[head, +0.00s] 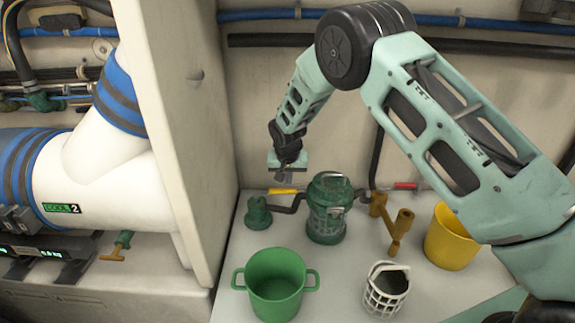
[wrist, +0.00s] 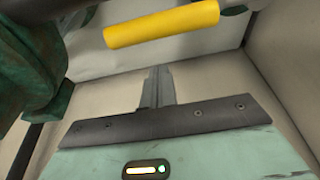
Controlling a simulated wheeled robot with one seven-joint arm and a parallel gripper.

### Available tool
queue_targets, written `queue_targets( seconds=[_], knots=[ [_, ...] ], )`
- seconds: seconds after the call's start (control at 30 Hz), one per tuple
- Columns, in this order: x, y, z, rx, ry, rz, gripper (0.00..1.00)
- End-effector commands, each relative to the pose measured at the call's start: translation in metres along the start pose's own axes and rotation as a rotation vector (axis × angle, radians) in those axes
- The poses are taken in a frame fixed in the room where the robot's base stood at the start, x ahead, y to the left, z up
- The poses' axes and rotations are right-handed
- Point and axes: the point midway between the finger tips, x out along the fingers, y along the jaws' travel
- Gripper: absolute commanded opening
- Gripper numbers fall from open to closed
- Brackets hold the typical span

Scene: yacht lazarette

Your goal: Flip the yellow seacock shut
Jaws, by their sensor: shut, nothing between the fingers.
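The yellow seacock handle (head: 284,191) lies roughly level in the head view, left of the green strainer (head: 328,208) and by the dark pipe between it and a green fitting (head: 258,213). In the wrist view the yellow grip (wrist: 160,24) crosses the top of the picture, slightly tilted, beyond my fingertips. My gripper (head: 285,177) hangs just above the handle in the head view. In the wrist view my gripper (wrist: 158,75) has its fingers shut together and empty, with a visible gap to the yellow grip. The seacock's valve body is not clear.
A red handle (head: 405,185) sits right of the strainer by a brass fitting (head: 400,226). A green bucket (head: 275,283), a white basket (head: 384,295) and a yellow bucket (head: 449,240) stand in front. A pale partition (head: 185,120) rises at left.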

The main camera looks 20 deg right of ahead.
Motion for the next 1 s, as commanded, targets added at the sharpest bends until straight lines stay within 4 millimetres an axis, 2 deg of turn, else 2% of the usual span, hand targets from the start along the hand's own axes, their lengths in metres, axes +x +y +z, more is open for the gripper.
queue_targets(
  seconds=[0.07, 0.3, 1.0],
  knots=[
    [-0.013, -0.002, 0.013, -0.003, -0.001, -0.001, 0.0],
    [-0.021, -0.001, 0.033, -0.002, -0.001, 0.0, 0.0],
    [-0.023, 0.0, 0.04, 0.045, 0.0, 0.015, 0.0]
  ],
)
